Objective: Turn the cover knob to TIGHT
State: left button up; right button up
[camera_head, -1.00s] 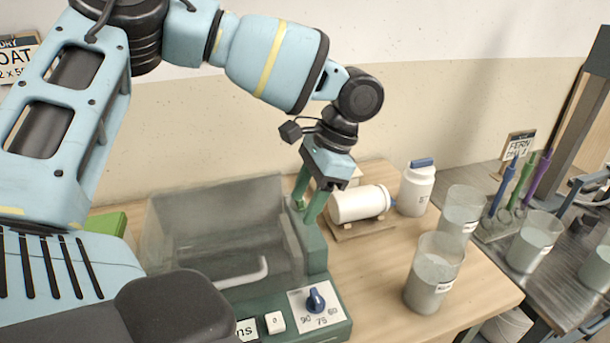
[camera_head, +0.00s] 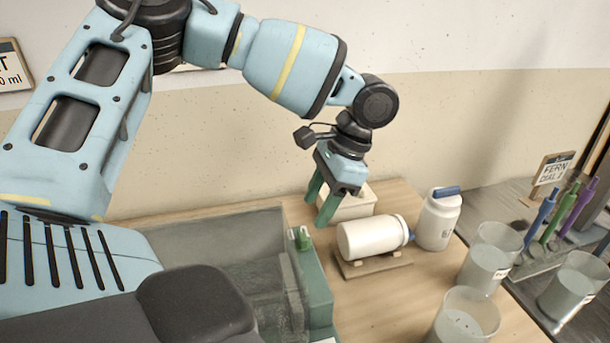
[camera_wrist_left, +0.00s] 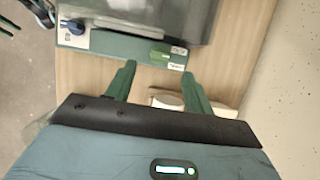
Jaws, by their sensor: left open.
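The cover knob (camera_head: 301,238) is a small green knob on top of the green housing (camera_head: 317,285) at the right side of the clear tank (camera_head: 235,225). In the left wrist view the knob (camera_wrist_left: 160,54) lies just beyond my fingertips, with two small labels (camera_wrist_left: 177,58) beside it, too small to read. My left gripper (camera_head: 319,207) is open and empty, pointing down, above and behind the knob and apart from it. Its two green fingers also show in the wrist view (camera_wrist_left: 158,72). My right gripper is not in view.
A white bottle (camera_head: 370,237) lies on a wooden cradle (camera_head: 375,266); a white jar (camera_head: 438,220) stands beside it. A cream box (camera_head: 352,205) is behind my fingers. Buckets (camera_head: 490,258) stand at right.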

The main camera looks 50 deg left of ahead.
aim_at(302, 234)
pick_arm(q)
jog(key=shift+p+x, duration=0.3)
jog(key=shift+x, duration=3.15)
jog(key=shift+a, duration=0.1)
jog(key=c, duration=1)
jog(key=shift+m, duration=0.3)
jog(key=shift+m+y, duration=0.3)
jog(key=shift+m, duration=0.1)
jog(key=shift+m+t+y+b, duration=0.3)
jog(key=shift+m+y+b, duration=0.15)
jog(key=shift+m, duration=0.75)
jog(key=shift+s+m+t+y, duration=0.1)
jog(key=shift+m+t+y, duration=0.25)
jog(key=shift+m, duration=0.9)
jog(key=shift+s+m+t+y, duration=0.1)
jog(key=shift+m+t, duration=0.45)
jog(key=shift+m, duration=0.7)
